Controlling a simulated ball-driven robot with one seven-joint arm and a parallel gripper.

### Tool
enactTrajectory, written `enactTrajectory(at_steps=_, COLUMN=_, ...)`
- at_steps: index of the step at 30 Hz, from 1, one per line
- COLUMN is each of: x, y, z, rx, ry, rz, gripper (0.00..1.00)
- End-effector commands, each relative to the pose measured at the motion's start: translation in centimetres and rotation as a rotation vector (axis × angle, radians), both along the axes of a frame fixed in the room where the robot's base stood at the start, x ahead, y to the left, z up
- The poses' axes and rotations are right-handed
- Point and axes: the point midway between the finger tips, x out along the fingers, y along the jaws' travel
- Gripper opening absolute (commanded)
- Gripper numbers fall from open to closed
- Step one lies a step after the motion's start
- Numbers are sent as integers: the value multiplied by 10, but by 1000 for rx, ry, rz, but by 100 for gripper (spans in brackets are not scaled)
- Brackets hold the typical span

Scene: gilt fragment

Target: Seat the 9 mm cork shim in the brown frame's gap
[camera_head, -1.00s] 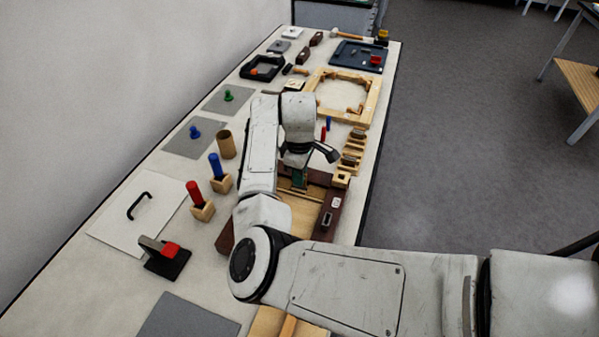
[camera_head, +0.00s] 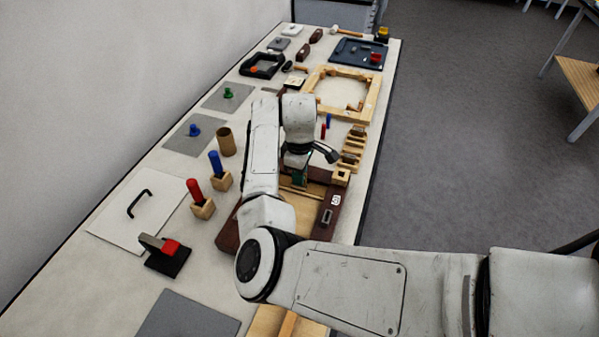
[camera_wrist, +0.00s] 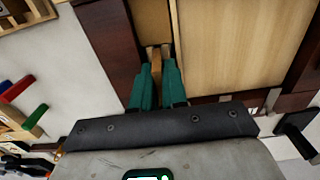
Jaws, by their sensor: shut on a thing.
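The brown frame (camera_head: 325,215) lies on the bench beneath my arm, partly hidden by it. In the wrist view its dark rail (camera_wrist: 108,40) runs along the left, with a pale wood panel (camera_wrist: 235,45) to the right. A narrower brown strip of space shows between rail and panel. My gripper (camera_wrist: 155,78), with green fingers, is shut on a small tan piece, the cork shim (camera_wrist: 154,56), at the near end of that strip. I cannot tell whether the shim is inside the gap or above it. In the head view my gripper (camera_head: 299,178) is over the frame's far part.
Red (camera_head: 195,190) and blue (camera_head: 215,163) handles stand in wooden blocks left of the frame. A cork-coloured cylinder (camera_head: 226,142) stands behind them. A slotted wooden rack (camera_head: 352,150) and a light wooden frame (camera_head: 368,95) lie beyond. A black clamp-like thing (camera_wrist: 297,130) is near the wrist view's right edge.

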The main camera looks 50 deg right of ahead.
Motion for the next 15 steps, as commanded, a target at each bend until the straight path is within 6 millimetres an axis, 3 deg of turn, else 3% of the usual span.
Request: enactTrajectory(at_steps=15, x=0, y=0, z=-12, rx=0, ry=1, rz=0, gripper=0)
